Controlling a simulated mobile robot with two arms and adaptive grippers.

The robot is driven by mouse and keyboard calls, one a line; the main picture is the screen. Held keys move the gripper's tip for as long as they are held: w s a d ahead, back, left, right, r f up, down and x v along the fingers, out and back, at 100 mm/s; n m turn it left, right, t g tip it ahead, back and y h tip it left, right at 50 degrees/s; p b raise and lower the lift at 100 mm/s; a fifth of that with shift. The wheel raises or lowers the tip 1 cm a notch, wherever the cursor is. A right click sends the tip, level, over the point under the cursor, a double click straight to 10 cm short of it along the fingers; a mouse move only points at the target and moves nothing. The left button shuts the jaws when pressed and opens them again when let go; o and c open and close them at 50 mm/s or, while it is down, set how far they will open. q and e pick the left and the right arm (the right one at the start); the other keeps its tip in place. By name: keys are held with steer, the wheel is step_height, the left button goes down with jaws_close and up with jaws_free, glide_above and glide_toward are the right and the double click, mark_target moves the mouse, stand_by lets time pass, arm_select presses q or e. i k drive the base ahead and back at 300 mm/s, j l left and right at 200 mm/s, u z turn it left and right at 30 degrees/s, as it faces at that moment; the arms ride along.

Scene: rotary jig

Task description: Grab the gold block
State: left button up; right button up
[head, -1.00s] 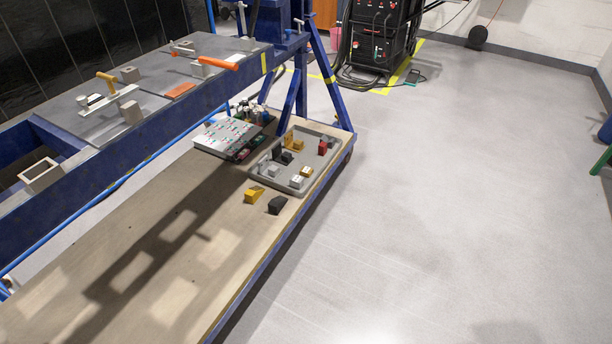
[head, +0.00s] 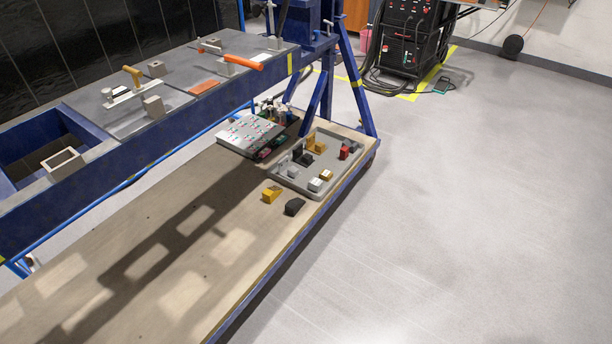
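A gold-yellow block (head: 271,195) lies on the bare wooden shelf (head: 205,255), just in front of the grey tray (head: 290,181). A black block (head: 294,206) lies close to its right. Inside the tray are more gold-coloured pieces, one at the back (head: 318,144) and a smaller one nearer the front right (head: 326,174). Neither of my grippers shows in the head view.
The tray also holds black, grey, white and red (head: 345,153) pieces. A silver plate with coloured marks (head: 250,136) stands left of the tray. The blue jig frame (head: 110,160) with its clamps overhangs the shelf's left side. Grey floor (head: 470,210) is open on the right.

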mark_target(326, 175)
steer(key=i+l+u, duration=0.2)
steer(key=u, duration=0.2)
steer(key=i+l+u, duration=0.4)
